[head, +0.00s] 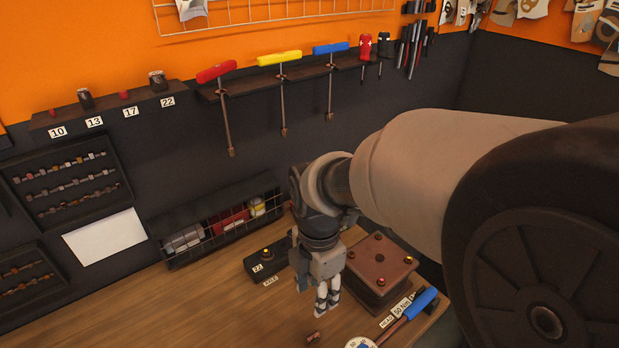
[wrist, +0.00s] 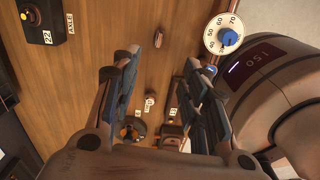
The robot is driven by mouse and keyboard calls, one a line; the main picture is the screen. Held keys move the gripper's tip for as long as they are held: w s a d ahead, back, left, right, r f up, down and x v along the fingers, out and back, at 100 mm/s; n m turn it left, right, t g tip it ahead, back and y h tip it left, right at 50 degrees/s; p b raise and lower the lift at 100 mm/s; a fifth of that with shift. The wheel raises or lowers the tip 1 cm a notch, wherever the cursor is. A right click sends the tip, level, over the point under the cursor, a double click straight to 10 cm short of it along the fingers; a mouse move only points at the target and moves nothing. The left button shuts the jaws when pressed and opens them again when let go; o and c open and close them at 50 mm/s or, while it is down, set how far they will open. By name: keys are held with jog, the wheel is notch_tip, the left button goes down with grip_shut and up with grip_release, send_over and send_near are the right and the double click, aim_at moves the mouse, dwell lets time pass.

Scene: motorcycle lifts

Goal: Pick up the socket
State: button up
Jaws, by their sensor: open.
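A small copper-brown cylinder that looks like a socket (head: 313,337) lies on the wooden bench at the bottom of the head view. It also shows in the wrist view (wrist: 158,39), ahead of the gap between my fingers and apart from them. My gripper (head: 327,305) points down above the bench, just up and right of the socket in the head view. In the wrist view my gripper (wrist: 162,62) is open, with nothing between its fingers. More sockets stand on the wall shelf, above the 13 label (head: 85,99) and the 22 label (head: 157,81).
A black block (head: 262,266) labelled 22 AXLE sits left of my gripper. A brown bolted block (head: 367,259) stands close on the right. A blue-handled wrench (head: 421,303) and a numbered dial (wrist: 211,35) lie nearby. Bench at the lower left is clear.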

jog(key=b, duration=0.4)
send_over(317, 333)
jog(key=f, duration=1.1)
jog(key=shift+s+a+f, duration=0.1)
jog(key=shift+a+f, duration=0.05)
jog(key=shift+a, duration=0.05)
jog(key=shift+d+f+b, duration=0.15)
jog(key=shift+f+b, duration=1.2)
jog(key=shift+f, duration=1.75)
jog(key=shift+r, duration=0.1)
jog(key=shift+c, duration=0.6)
grip_shut()
